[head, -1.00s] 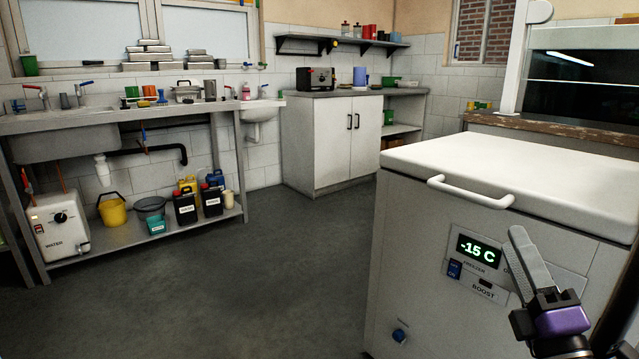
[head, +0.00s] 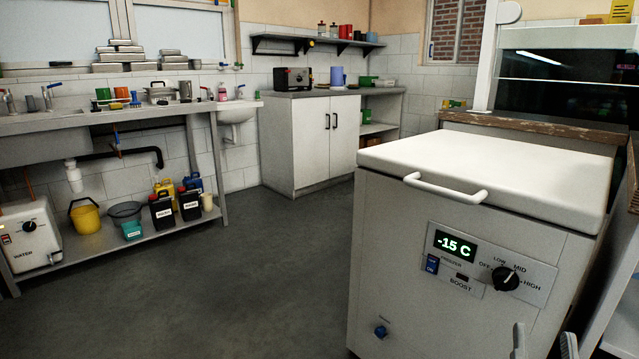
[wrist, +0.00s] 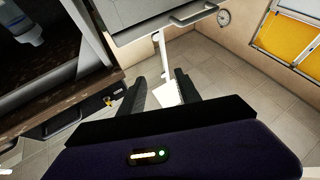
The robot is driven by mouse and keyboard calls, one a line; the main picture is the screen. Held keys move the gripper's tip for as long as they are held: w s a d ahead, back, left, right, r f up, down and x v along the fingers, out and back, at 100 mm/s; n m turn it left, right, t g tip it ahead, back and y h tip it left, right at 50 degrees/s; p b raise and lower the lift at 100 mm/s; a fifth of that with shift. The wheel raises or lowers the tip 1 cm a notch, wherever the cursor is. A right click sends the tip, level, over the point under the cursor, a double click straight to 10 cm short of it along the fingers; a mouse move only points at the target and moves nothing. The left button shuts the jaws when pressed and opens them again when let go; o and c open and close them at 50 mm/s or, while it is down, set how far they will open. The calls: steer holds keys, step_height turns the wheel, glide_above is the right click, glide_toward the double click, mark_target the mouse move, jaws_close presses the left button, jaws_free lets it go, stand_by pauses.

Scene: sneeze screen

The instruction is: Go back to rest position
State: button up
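My gripper (head: 544,343) shows at the bottom right edge of the head view, where only its two fingertips are in the picture. In the wrist view my gripper (wrist: 160,90) has its two dark fingers apart, with floor and a white item visible beyond the gap. It is open and holds nothing. The white chest freezer (head: 470,170) stands left of the fingertips with its lid down. Its display reads -15 C, and its black knob (head: 506,279) points near MID.
A sink bench (head: 110,117) with bottles and a yellow bucket (head: 85,216) below stands at left. A white cabinet (head: 312,145) stands at the back. Grey floor (head: 240,290) is clear in the middle.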

steer(key=s+a+f+n+g+y, duration=0.2)
steer(key=s+a+f+y, duration=0.1)
steer(key=s+f, duration=0.5)
steer(key=s+a+f+n+g+y, duration=0.1)
steer(key=s+a+f+g+y, duration=0.25)
steer(key=s, duration=0.65)
steer(key=s+a+f+n+g+y, duration=0.1)
steer(key=s+a+f+n+y, duration=0.2)
steer(key=s+f, duration=0.55)
step_height(320, 180, up, 35)
steer(key=m+p, duration=0.1)
steer(key=p, duration=3.3)
steer(key=shift+w+y, duration=0.15)
steer(key=shift+y, duration=0.2)
